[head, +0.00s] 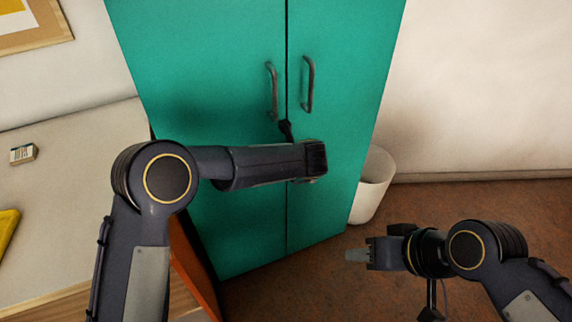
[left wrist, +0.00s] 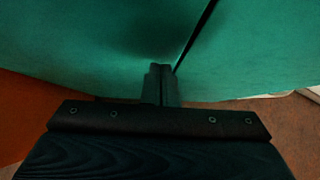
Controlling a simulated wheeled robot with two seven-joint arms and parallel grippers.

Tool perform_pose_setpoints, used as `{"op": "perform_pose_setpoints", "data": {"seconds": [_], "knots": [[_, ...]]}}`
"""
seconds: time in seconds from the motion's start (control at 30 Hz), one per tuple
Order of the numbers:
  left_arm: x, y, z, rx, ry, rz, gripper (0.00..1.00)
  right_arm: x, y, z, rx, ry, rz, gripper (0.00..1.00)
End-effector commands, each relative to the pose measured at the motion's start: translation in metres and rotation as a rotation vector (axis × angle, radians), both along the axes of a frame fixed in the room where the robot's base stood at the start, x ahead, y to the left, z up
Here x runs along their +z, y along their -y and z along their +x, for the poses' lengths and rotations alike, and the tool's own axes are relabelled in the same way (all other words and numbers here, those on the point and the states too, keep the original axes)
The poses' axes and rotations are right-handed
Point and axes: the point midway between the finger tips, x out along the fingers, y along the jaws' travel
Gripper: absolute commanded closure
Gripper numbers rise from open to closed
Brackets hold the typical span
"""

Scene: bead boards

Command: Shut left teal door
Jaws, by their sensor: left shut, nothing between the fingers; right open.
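The left teal door (head: 215,85) stands in line with the right teal door (head: 345,60), with only a thin dark seam between them. Each door has a grey bar handle, the left handle (head: 271,90) and the right handle (head: 309,84). My left arm reaches across the left door near the seam, below the handles. In the left wrist view my left gripper (left wrist: 160,78) is shut and empty, its tips at or very near the teal face beside the seam; I cannot tell whether they touch. My right gripper (head: 358,255) is open, low at the right, away from the doors.
A white bin (head: 372,188) stands right of the cabinet. At the left, a light table (head: 70,160) holds a small box (head: 24,154) and a yellow item (head: 8,230). An orange-brown panel (head: 190,260) stands below my left arm. Brown floor is clear at the right.

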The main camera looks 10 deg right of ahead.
Motion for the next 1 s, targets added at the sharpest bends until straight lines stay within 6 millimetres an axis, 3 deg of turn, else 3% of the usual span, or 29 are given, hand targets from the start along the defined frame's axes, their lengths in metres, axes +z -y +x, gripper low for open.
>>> {"op": "perform_pose_setpoints", "data": {"seconds": [0.73,1.0], "knots": [[0.003,-0.006,0.013,0.058,0.010,0.001,1.00,0.003,0.000,0.000,0.000,0.000,0.000,0.58],[0.030,0.002,-0.015,0.053,0.009,-0.002,1.00,0.007,0.000,0.000,0.000,0.000,0.000,0.58]]}}
